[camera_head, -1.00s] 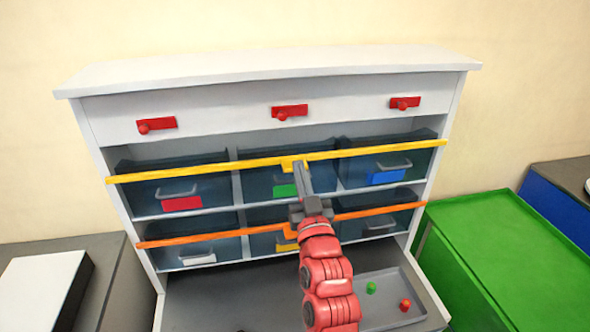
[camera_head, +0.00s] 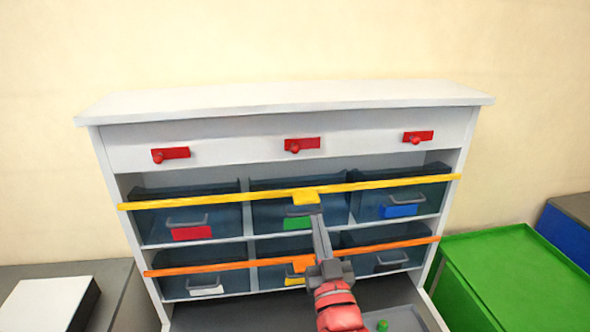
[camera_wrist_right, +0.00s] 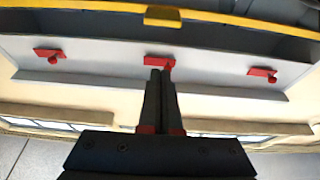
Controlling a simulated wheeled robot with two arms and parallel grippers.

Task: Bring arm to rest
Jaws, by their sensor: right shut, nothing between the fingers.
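My right arm rises from the bottom of the head view, and its gripper (camera_head: 317,222) is in front of the cabinet's middle column, just below the yellow bar's centre tab. Its fingers are together and empty; the shut fingers also show in the right wrist view (camera_wrist_right: 158,80), lined up in the picture with the middle red knob. I cannot tell the exact gap between the fingertips and the bar. My left gripper is in neither view.
A white cabinet (camera_head: 285,100) holds dark bins in two rows. A yellow bar (camera_head: 220,199) and an orange bar (camera_head: 210,267) cross its front. A green-topped unit (camera_head: 515,270) stands at right, and a white box (camera_head: 45,305) at left.

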